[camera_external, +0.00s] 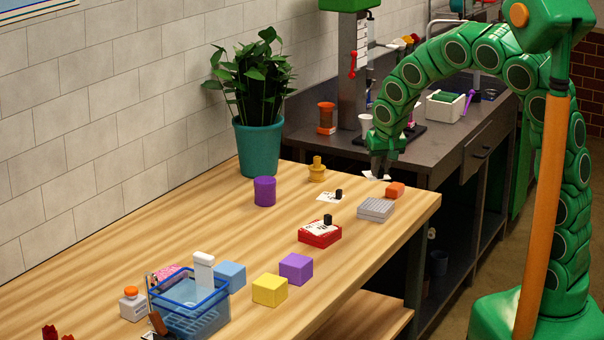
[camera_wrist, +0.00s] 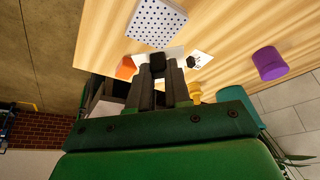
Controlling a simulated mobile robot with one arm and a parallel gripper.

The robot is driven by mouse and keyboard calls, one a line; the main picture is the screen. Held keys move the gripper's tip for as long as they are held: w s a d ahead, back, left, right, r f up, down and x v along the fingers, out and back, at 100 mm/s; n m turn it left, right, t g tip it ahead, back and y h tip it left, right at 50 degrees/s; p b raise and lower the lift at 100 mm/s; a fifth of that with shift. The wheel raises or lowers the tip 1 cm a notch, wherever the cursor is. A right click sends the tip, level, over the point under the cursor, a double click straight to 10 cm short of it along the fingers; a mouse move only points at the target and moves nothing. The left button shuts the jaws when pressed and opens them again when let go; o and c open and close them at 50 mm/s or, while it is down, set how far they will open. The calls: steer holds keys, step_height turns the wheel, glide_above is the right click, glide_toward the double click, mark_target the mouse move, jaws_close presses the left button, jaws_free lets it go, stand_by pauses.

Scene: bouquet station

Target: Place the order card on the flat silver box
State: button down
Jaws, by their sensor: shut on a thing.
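The flat silver box (camera_external: 376,210) lies on the wooden table near its right end; its dotted top also shows in the wrist view (camera_wrist: 157,21). My gripper (camera_external: 378,176) is shut on a white card (camera_external: 371,174) by its black knob (camera_wrist: 157,61). The card is mostly hidden behind the fingers in the wrist view. My gripper is beyond the silver box, near the table's far right edge, apart from the box. A second white card with a black knob (camera_external: 329,197) lies on the table. A third card (camera_external: 319,228) lies on a red box (camera_external: 321,239).
An orange block (camera_external: 395,190) sits right behind the silver box. A yellow knobbed piece (camera_external: 317,171) and a purple cylinder (camera_external: 264,192) stand to the left. Purple (camera_external: 296,268) and yellow (camera_external: 270,290) cubes and a blue basket (camera_external: 190,318) are nearer. A dark counter (camera_external: 440,150) stands behind.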

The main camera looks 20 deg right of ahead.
steer(key=shift+d+f, duration=0.15)
steer(key=shift+f, duration=3.85)
steer(key=shift+f, duration=0.15)
steer(key=c, duration=1.1)
jaws_free()
steer(key=v, duration=1.2)
steer(key=shift+o, duration=0.3)
